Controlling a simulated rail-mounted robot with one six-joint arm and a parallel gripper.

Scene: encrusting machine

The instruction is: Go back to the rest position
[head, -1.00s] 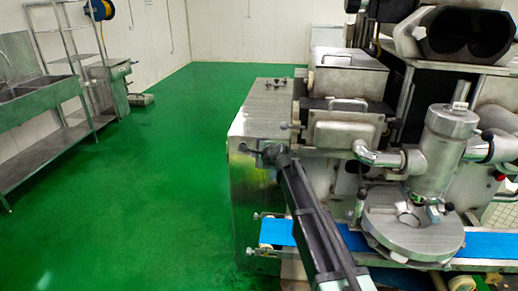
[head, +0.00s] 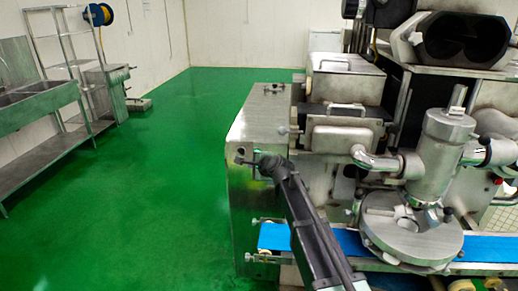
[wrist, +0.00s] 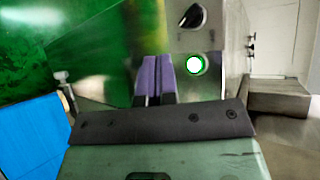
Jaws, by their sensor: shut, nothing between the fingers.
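My gripper (head: 257,159) is at the left end of the encrusting machine (head: 262,112), close to its metal side panel. In the wrist view my gripper's two purple fingers (wrist: 154,66) are together with nothing between them. They point toward the panel, which carries a black knob (wrist: 193,17) and a round green-ringed button (wrist: 195,65). The fingertips appear to the left of the button and not on it. Whether there is a gap to the panel is hard to judge.
A blue conveyor belt (head: 276,237) runs along the machine's front below my arm; it also shows in the wrist view (wrist: 35,145). A steel sink table (head: 40,110) stands at the left wall. The green floor (head: 165,170) between is clear.

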